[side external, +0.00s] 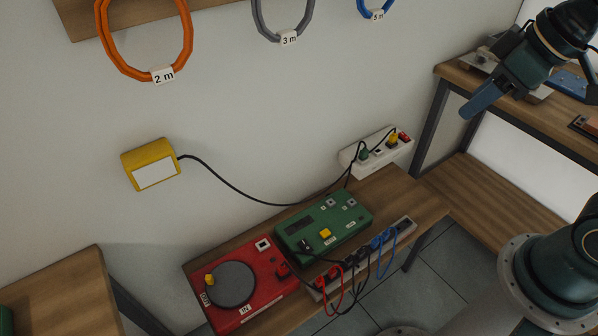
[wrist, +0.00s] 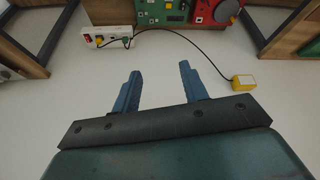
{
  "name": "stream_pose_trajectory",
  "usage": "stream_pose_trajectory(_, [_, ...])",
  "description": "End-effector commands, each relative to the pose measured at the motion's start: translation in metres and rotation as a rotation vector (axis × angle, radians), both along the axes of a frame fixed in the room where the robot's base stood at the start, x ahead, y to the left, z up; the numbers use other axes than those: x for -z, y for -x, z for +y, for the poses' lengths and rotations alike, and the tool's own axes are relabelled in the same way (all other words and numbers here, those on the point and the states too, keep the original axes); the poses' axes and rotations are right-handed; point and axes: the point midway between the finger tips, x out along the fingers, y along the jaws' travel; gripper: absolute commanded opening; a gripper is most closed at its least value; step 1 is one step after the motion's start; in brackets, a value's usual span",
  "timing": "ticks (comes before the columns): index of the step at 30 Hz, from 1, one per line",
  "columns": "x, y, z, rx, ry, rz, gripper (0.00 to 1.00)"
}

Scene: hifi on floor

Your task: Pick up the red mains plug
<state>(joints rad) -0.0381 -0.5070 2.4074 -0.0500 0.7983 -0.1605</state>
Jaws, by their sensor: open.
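The red mains plug (side external: 404,137) sits at the right end of a white power strip (side external: 362,171) on the wall, beside a yellow plug (side external: 393,140). In the wrist view the red plug (wrist: 88,38) is at the strip's left end, small and beyond the fingertips. My gripper (side external: 468,113) is at the upper right in the side view, apart from the strip and the plug. In the wrist view its two blue fingers (wrist: 160,70) are spread with nothing between them.
A green plug (side external: 363,153) also sits in the strip. A black cable (side external: 240,194) runs to a yellow box (side external: 151,164) on the wall. A red device (side external: 257,306) and a green device (side external: 345,222) lie on the wooden shelf below. A wooden bench (side external: 560,118) stands at right.

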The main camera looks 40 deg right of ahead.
Motion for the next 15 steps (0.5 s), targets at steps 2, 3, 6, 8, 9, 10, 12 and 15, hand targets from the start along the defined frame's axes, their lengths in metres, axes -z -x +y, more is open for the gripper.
stream_pose_trajectory(2, [0.005,-0.016,0.006,-0.058,0.01,0.015,0.44])
stream_pose_trajectory(3, [0.007,-0.023,0.009,-0.085,0.016,0.021,0.44])
stream_pose_trajectory(6, [0.014,-0.041,0.017,-0.157,0.029,0.033,0.44])
stream_pose_trajectory(8, [0.019,-0.052,0.022,-0.199,0.035,0.039,0.44])
stream_pose_trajectory(9, [0.023,-0.059,0.026,-0.228,0.039,0.044,0.44])
stream_pose_trajectory(10, [0.026,-0.064,0.028,-0.248,0.043,0.047,0.44])
stream_pose_trajectory(12, [0.033,-0.076,0.034,-0.297,0.049,0.053,0.44])
stream_pose_trajectory(15, [0.045,-0.093,0.044,-0.367,0.056,0.062,0.44])
